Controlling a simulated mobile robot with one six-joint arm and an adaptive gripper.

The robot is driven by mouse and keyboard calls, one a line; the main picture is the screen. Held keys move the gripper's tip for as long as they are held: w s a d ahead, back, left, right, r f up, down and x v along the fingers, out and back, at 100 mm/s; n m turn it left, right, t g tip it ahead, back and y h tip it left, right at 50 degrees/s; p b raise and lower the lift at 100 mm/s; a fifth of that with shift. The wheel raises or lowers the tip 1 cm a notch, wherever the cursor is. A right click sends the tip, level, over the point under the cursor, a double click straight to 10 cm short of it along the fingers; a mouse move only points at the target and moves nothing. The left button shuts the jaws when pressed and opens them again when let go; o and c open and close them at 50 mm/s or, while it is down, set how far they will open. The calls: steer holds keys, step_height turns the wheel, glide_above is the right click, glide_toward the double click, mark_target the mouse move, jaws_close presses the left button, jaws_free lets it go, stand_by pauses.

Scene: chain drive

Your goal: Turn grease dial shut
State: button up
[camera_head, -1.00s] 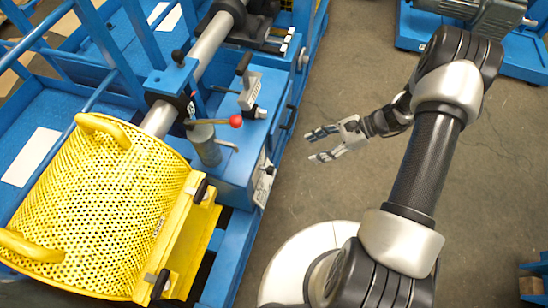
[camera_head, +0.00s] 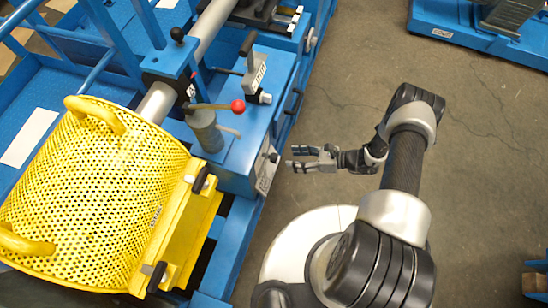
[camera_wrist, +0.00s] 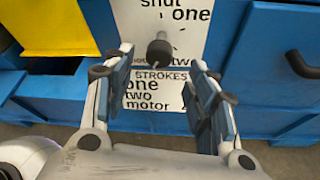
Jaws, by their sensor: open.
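The grease dial (camera_wrist: 159,50) is a small dark knob standing out from a white plate on the blue machine. Printed words around it include "shut", "one" and "two", and a "STROKES" label is below. In the head view the plate (camera_head: 265,172) is on the machine's right side, seen edge-on. My gripper (camera_head: 292,158) is open and empty, pointing left at the plate with a small gap. In the wrist view its fingers stand left and right of the knob, which appears between and beyond them. The dial's exact setting cannot be told.
A yellow perforated guard (camera_head: 95,200) is at the left. A red-knobbed lever (camera_head: 238,106) and a grey-handled lever (camera_head: 255,70) rise from the blue housing.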

mark_target(274, 158)
steer(key=b+x, duration=0.1)
steer(key=x, duration=0.8)
steer(key=shift+a+b, duration=0.1)
steer(key=shift+b, duration=0.3)
steer(key=shift+c, duration=0.3)
steer(key=c, duration=1)
